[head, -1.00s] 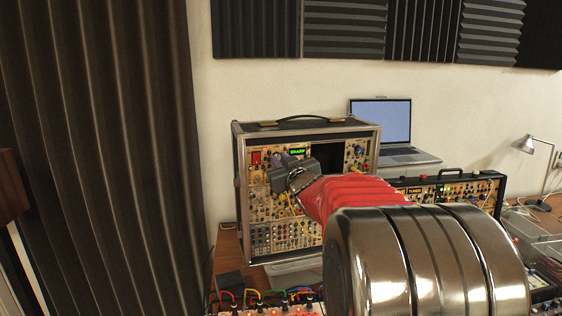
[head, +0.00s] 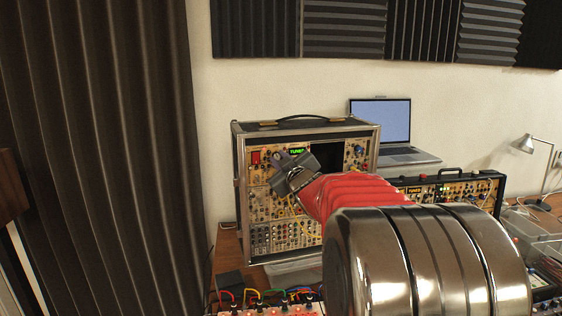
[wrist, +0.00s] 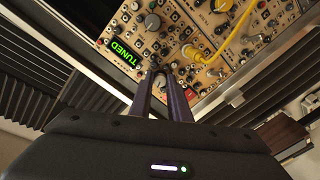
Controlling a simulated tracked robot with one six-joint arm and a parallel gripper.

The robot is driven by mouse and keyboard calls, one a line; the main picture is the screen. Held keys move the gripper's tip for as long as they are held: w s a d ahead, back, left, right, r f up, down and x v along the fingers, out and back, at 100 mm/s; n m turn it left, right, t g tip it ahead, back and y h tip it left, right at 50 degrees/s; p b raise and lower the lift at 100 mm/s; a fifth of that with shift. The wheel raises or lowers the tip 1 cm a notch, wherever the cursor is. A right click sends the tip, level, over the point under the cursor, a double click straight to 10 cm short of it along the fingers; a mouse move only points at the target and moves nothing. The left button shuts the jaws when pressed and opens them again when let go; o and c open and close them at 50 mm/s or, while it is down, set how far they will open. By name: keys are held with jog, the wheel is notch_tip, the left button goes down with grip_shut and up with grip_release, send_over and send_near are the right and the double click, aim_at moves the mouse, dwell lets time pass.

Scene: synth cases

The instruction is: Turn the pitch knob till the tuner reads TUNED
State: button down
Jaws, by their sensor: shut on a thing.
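The tuner display (head: 297,151) is a small green-lit window near the top of the synth case (head: 237,190). In the wrist view the tuner display (wrist: 126,52) clearly reads TUNED in green letters. My gripper (head: 283,168) is at the front panel, just below the display, and is rolled at a slant. In the wrist view my gripper (wrist: 161,76) has its two fingers close together, pressed around the pitch knob at the panel. The knob itself is mostly hidden between the fingertips.
A yellow patch cable (wrist: 215,48) loops over the panel near the fingers.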

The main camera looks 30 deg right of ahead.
dwell(0.3)
jog(key=c, duration=1.7)
grip_release()
jog(key=shift+o, duration=0.2)
jog(key=shift+s, duration=0.1)
jog(key=v, duration=1.3)
jog(key=shift+s, duration=0.3)
jog(key=shift+a+f, duration=0.1)
